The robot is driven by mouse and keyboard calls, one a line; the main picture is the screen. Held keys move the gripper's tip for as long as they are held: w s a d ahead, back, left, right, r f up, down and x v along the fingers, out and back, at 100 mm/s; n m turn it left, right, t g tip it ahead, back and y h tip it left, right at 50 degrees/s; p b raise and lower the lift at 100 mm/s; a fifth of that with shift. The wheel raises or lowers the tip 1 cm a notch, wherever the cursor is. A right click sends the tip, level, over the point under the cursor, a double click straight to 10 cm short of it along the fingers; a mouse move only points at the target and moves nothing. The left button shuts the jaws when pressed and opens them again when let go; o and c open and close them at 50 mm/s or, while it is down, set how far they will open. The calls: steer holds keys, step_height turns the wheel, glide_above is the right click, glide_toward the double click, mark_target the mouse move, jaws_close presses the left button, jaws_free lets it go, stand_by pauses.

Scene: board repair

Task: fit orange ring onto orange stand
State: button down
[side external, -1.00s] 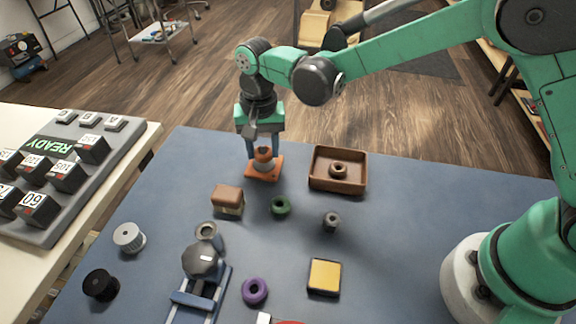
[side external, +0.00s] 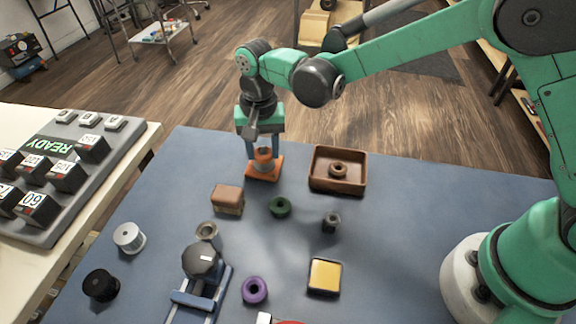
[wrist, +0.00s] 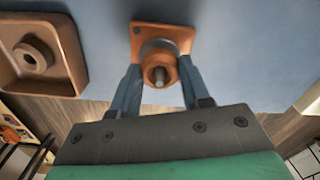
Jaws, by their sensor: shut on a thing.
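The orange stand (side external: 264,173) has a square base on the mat at the far edge and a grey round part above it. The base also shows at the top of the wrist view (wrist: 172,33). My gripper (side external: 263,152) is straight above the base, fingers down, shut on the orange ring (wrist: 158,67). The ring sits over the grey part, and a grey pin tip (wrist: 159,77) shows in its hole. The fingers stand on either side of the ring. I cannot tell how far down the pin the ring sits.
A brown tray (side external: 315,182) holding a brown ring (side external: 338,170) stands right of the stand. A brown-topped block (side external: 228,199), a green ring (side external: 280,207) and a dark grey part (side external: 331,221) lie nearer. A purple ring (side external: 255,290) and a yellow-topped block (side external: 324,276) are farther forward.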

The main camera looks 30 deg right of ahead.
steer(key=shift+f, duration=0.45)
steer(key=c, duration=0.7)
jaws_free()
steer(key=shift+r, duration=5.45)
